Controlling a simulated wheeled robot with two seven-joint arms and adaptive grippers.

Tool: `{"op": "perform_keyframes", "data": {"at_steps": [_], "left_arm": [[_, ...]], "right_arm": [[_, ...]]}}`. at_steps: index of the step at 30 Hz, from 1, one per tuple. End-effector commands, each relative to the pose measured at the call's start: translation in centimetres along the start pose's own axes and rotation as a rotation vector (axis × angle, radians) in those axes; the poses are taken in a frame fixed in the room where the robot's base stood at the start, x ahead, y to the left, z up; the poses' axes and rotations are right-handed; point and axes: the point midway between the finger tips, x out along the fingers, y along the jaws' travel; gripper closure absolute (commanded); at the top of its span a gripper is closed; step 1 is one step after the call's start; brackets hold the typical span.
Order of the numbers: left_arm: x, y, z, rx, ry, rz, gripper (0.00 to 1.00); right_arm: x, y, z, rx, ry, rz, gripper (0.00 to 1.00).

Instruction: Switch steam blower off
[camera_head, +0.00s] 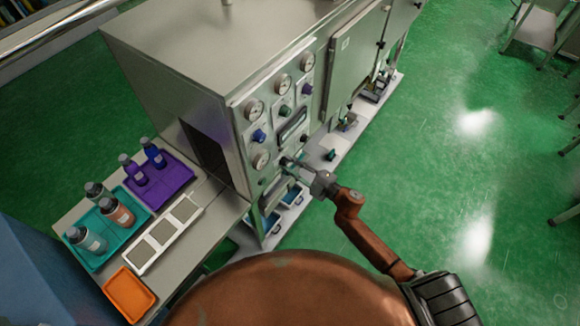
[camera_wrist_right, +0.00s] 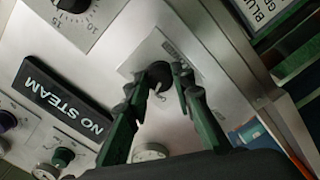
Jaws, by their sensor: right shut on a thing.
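The steel sleeve applicator (camera_head: 245,130) has a front panel of dials and knobs. In the right wrist view, a black rotary knob (camera_wrist_right: 159,72) sits on a small light plate whose lettering is too small to read. My right gripper (camera_wrist_right: 162,82) has its two fingers on either side of this knob and is shut on it. In the head view my right gripper (camera_head: 292,163) is at the lower part of the panel, and its fingers partly hide the knob. My left gripper is not in view.
A black "NO STEAM" sign (camera_wrist_right: 65,100), another black knob (camera_wrist_right: 72,5) with a scale and a green knob (camera_wrist_right: 63,157) are nearby. A purple tray (camera_head: 160,180), a teal tray (camera_head: 105,255) and an orange tray (camera_head: 130,293) lie on the side table. Green floor is open at right.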

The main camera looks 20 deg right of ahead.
Motion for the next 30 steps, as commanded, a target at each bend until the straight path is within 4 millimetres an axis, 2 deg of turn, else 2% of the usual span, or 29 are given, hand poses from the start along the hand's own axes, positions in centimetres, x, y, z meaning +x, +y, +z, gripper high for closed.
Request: {"op": "perform_keyframes", "data": {"at_steps": [6,15,30], "left_arm": [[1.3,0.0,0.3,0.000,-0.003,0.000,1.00],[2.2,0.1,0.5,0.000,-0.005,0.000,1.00],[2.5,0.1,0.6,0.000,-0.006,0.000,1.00]], "right_arm": [[-0.1,-0.2,0.1,-0.182,0.001,-0.001,1.00],[0.0,-0.1,0.1,-0.351,0.000,-0.001,1.00],[0.0,0.0,0.0,-0.424,0.000,-0.002,1.00]]}}
